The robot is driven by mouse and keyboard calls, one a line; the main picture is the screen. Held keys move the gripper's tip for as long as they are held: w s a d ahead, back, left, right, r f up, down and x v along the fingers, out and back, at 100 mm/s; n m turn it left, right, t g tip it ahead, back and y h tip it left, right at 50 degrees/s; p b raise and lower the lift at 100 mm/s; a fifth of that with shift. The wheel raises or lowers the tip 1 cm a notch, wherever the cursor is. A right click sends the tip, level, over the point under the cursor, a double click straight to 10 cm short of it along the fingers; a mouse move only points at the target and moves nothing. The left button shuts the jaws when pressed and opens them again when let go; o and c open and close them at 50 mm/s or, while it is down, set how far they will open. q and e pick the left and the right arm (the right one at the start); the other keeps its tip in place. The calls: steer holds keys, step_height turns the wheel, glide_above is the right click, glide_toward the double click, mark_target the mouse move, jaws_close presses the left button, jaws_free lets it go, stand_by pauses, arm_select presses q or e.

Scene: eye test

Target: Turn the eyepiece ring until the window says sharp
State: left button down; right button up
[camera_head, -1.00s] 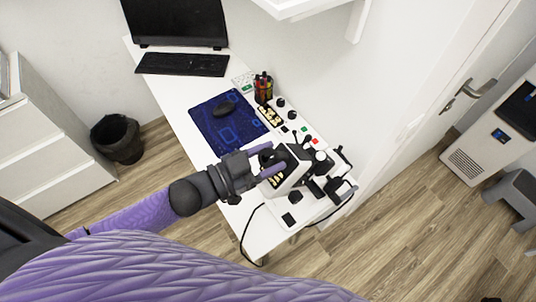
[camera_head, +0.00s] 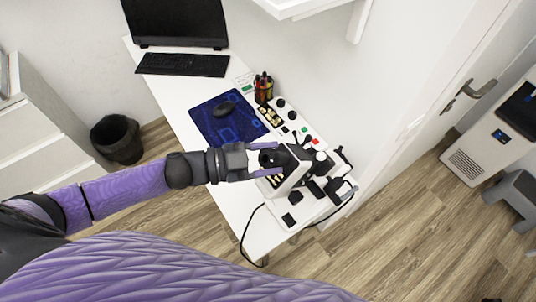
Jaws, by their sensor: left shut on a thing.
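The eye test instrument (camera_head: 297,166), white and black, stands on the near end of the white desk (camera_head: 262,232). The black eyepiece ring (camera_head: 268,158) is on its left side, facing my left arm. My left gripper (camera_head: 266,160) reaches in from the left with its purple fingers on either side of the ring, shut on it. The fingers partly cover the ring. The window's words are too small to read in the head view. My right gripper is not in view.
A blue mouse mat (camera_head: 208,126) with a black mouse (camera_head: 224,108), a pen cup (camera_head: 263,88), a keyboard (camera_head: 183,64) and a monitor (camera_head: 175,22) are farther along the desk. A control panel with buttons (camera_head: 292,118) lies behind the instrument. A black cable hangs at the desk's near edge.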

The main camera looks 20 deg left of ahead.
arm_select(q)
steer(key=shift+c, duration=0.6)
jaws_free()
steer(key=f+v, duration=0.1)
steer(key=v, duration=0.9)
steer(key=shift+r+b, duration=0.35)
steer(key=shift+r, duration=0.1)
